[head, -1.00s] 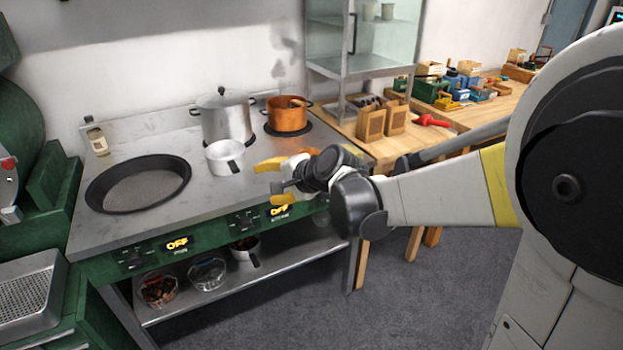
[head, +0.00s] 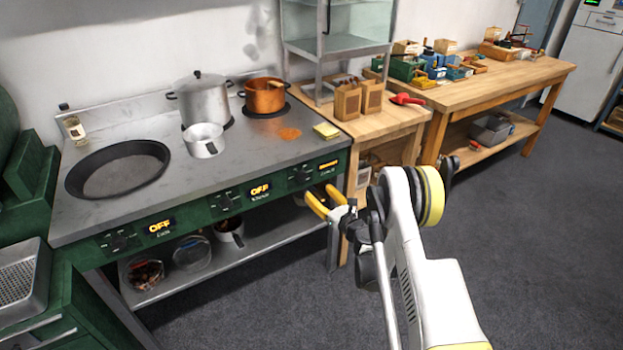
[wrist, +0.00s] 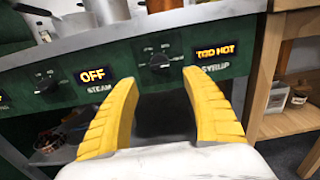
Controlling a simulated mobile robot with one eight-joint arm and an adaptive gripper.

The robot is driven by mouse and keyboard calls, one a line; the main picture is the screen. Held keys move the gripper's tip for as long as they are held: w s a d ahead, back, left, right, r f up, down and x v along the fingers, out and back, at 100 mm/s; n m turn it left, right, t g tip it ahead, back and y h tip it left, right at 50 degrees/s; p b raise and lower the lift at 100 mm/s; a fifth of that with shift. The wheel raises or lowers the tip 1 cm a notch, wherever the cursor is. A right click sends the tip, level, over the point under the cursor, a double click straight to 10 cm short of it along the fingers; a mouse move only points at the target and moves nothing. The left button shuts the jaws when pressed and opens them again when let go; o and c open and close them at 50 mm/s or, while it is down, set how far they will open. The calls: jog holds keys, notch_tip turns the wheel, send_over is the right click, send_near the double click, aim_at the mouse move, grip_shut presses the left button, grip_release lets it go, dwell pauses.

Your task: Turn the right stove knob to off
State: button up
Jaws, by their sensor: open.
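The right stove knob (head: 299,176) is a black dial on the stove's green front panel. In the wrist view the right knob (wrist: 160,61) lies straight ahead, beside a lit display (wrist: 217,51) reading "TOO HOT" above the label SYRUP. My gripper (head: 319,192) is in front of the panel's right end, slightly below and right of the knob in the head view. Its yellow fingers (wrist: 160,80) are open and empty, with the knob showing between and beyond their tips. They appear apart from it.
The middle knob (wrist: 46,80) has a display (wrist: 95,75) reading OFF, labelled STEAM. The left display (head: 160,227) also reads OFF. A copper pot (head: 264,97), a steel pot (head: 205,104) and a yellow block (head: 326,130) stand on the stove. A wooden table (head: 385,126) adjoins it on the right.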

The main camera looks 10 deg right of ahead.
aim_at(305, 179)
jog(key=b+x, duration=0.1)
jog(key=x, duration=0.8)
jog(key=shift+a+f, duration=0.1)
jog(key=shift+f, duration=0.05)
jog(key=shift+b+x, duration=0.4)
jog(key=shift+x, duration=0.4)
jog(key=c, duration=1.2)
